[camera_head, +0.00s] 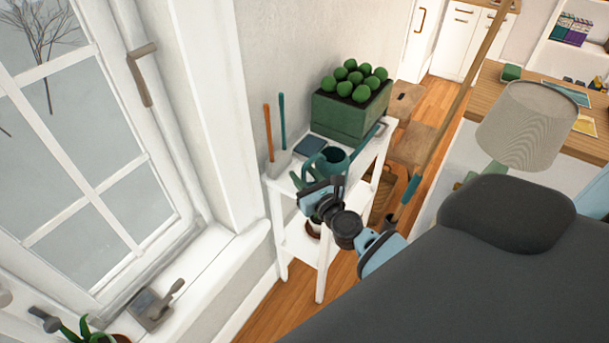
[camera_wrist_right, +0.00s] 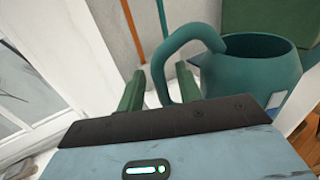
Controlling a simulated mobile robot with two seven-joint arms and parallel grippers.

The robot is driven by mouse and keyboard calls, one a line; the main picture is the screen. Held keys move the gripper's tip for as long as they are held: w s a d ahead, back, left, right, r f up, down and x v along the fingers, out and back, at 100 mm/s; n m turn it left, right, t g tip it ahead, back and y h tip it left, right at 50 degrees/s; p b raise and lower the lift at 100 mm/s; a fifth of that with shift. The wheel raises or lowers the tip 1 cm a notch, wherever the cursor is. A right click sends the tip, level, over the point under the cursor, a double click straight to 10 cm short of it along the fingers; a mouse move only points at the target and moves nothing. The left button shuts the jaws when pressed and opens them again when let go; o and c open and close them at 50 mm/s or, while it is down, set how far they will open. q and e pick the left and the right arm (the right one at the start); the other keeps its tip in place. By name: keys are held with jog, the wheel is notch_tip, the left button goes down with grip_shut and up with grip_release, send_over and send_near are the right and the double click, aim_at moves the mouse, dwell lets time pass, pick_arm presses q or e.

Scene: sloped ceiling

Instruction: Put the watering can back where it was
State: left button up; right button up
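The teal watering can (camera_head: 335,160) stands upright on the top of a white shelf stand (camera_head: 281,187), with its spout pointing to the upper right. My right gripper (camera_head: 306,176) is at the can's handle side, just over the near edge of the stand. In the right wrist view the can (camera_wrist_right: 255,68) fills the right side. Its looped handle comes down between the two green fingers of my right gripper (camera_wrist_right: 158,88). The fingers are apart, with a visible gap between the left finger and the handle. My left gripper is not in view.
A green planter (camera_head: 350,117) with round plants stands behind the can. A dark blue book-like item (camera_head: 309,145) and hand tools (camera_head: 275,150) share the stand top. A window (camera_head: 95,170) and sill are at left. A lampshade (camera_head: 527,122) is at right.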

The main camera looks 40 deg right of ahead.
jog(key=shift+s+r, duration=0.1)
jog(key=shift+r, duration=0.15)
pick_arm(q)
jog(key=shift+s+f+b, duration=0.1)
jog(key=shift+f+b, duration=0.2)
pick_arm(e)
jog(key=s+a, duration=0.1)
jog(key=s, duration=1)
jog(key=shift+s, duration=0.35)
